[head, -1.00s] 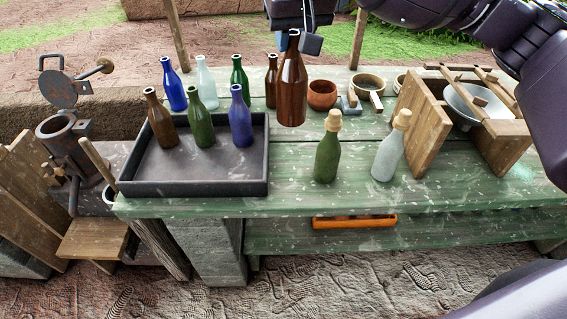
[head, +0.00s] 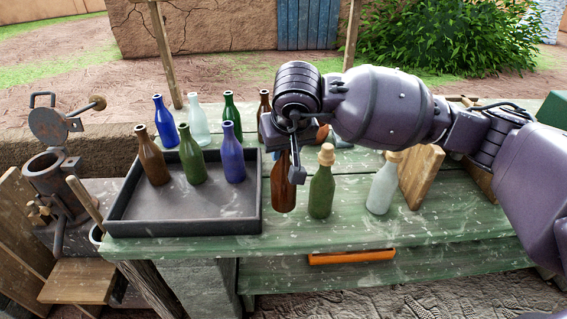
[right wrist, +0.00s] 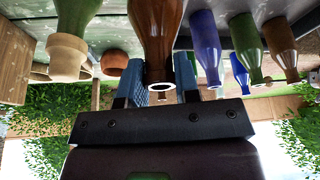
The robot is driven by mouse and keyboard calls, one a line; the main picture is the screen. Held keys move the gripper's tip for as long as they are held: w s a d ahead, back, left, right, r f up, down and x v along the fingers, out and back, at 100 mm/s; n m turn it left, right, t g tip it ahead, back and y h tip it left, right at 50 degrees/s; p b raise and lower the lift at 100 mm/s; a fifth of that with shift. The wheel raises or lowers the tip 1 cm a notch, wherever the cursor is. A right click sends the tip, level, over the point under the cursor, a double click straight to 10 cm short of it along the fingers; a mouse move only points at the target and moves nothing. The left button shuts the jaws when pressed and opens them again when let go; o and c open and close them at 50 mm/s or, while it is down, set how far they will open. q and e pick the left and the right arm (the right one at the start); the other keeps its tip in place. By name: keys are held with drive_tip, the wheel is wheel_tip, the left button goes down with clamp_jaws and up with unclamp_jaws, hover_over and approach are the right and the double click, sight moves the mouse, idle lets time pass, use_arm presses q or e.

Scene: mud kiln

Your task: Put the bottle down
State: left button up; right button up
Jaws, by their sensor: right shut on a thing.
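A brown glass bottle (head: 283,190) is upright between the tray and the green corked bottle in the head view. My right gripper (head: 289,160) is shut on its neck from above. In the right wrist view, which is upside down, the brown bottle (right wrist: 156,35) has its neck between the two blue-padded fingers (right wrist: 161,83). Its base is low over the green table (head: 340,235); I cannot tell if it touches. My left gripper is not in view.
A dark tray (head: 190,228) on the left holds brown, green and blue bottles. More bottles stand behind it. A green corked bottle (head: 321,185) stands close to the right of the held bottle, and a pale corked bottle (head: 383,185) is further right. The table's front strip is clear.

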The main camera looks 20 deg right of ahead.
sight(284, 162)
drive_tip(key=shift+f, duration=2.05)
drive_tip(key=shift+f+b, duration=0.15)
drive_tip(key=shift+b, duration=0.15)
drive_tip(key=o, duration=1)
